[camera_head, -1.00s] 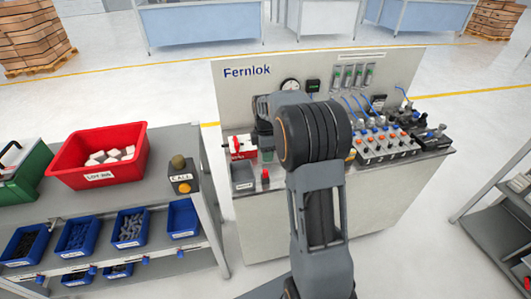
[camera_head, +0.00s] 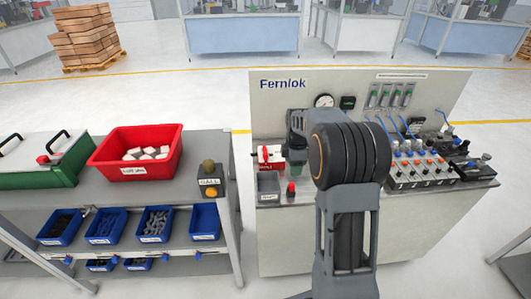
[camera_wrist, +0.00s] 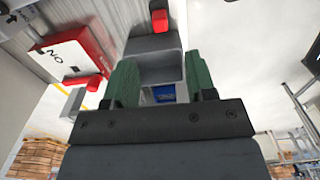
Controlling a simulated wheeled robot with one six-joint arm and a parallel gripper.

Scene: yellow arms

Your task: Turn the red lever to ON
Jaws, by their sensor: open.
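The red lever box (camera_head: 270,153), with a white face, stands at the left end of the Fernlok bench. In the wrist view its white face (camera_wrist: 58,60) carries upside-down lettering that looks like ON. A red bar (camera_wrist: 84,78), which looks like the lever, juts from its lower edge. My gripper (camera_wrist: 162,74) is open, with its two green fingers apart and nothing gripped. It is beside the lever box and apart from the red bar. In the head view my arm hides most of the gripper, and the lever's position is too small to tell.
A grey tray (camera_head: 268,184) and a red knob (camera_head: 291,188) sit at the bench front, close to my gripper. The back panel (camera_head: 430,88) rises behind. Valves (camera_head: 408,178) fill the bench's right. A shelf with a red bin (camera_head: 112,165) stands left, across a gap.

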